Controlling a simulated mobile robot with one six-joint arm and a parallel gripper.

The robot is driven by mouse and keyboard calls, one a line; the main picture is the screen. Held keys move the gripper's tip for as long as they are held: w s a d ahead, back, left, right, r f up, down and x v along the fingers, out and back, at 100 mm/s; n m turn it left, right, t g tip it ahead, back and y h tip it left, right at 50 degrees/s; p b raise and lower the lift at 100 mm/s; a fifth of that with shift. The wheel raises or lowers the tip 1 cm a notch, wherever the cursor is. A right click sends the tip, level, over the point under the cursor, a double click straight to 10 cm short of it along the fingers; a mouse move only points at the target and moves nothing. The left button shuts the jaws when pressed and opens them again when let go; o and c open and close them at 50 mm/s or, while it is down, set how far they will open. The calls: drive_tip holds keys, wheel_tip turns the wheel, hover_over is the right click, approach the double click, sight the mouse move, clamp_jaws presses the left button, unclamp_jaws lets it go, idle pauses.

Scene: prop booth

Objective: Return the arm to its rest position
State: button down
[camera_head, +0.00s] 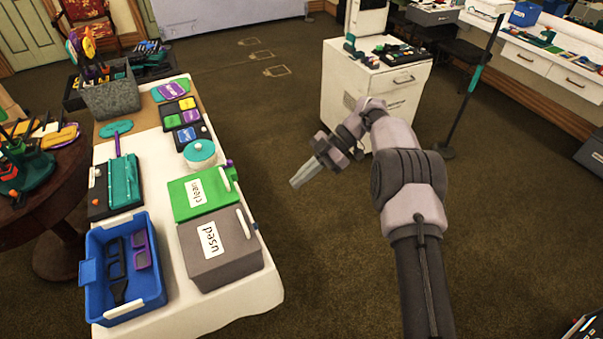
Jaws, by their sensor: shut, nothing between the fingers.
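My arm reaches up from the lower right of the head view and bends left at its wrist. My gripper (300,181) is shut and empty. It hangs over the open brown floor, to the right of the white-topped table (262,288) and apart from it. The fingers point down and to the left. Nothing touches the gripper.
The table holds a green "clean" box (190,207), a grey "used" box (240,265), a teal round container (200,153) and a blue bin (142,298) with glasses inside. A white cabinet (345,97) stands behind my wrist. A dark stand (470,90) is right of it. Floor between is clear.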

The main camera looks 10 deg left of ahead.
drive_tip(key=s+d+r+m+t+h+b, duration=0.1)
drive_tip(key=s+d+r+m+t+h, duration=0.15)
drive_tip(key=s+d+r+m, duration=0.4)
drive_tip(key=s+d+r+m+t+h+b, duration=0.1)
drive_tip(key=s+d+r+m+t+b, duration=0.15)
drive_tip(key=r+m, duration=0.65)
drive_tip(key=s+d+m+t+h, duration=0.1)
drive_tip(key=s+d+m+t, duration=0.1)
drive_tip(key=s, duration=0.5)
drive_tip(key=s+d+f+m+t+h+b, duration=0.1)
drive_tip(key=s+d+m+t, duration=0.1)
drive_tip(key=s+d+m, duration=0.2)
drive_tip(key=s+d+m+t+h, duration=0.1)
drive_tip(key=s+d+m+t, duration=0.1)
drive_tip(key=s+m, duration=0.6)
drive_tip(key=shift+s+d+f+t, duration=0.35)
drive_tip(key=shift+s+d, duration=0.15)
drive_tip(key=shift+s, duration=0.75)
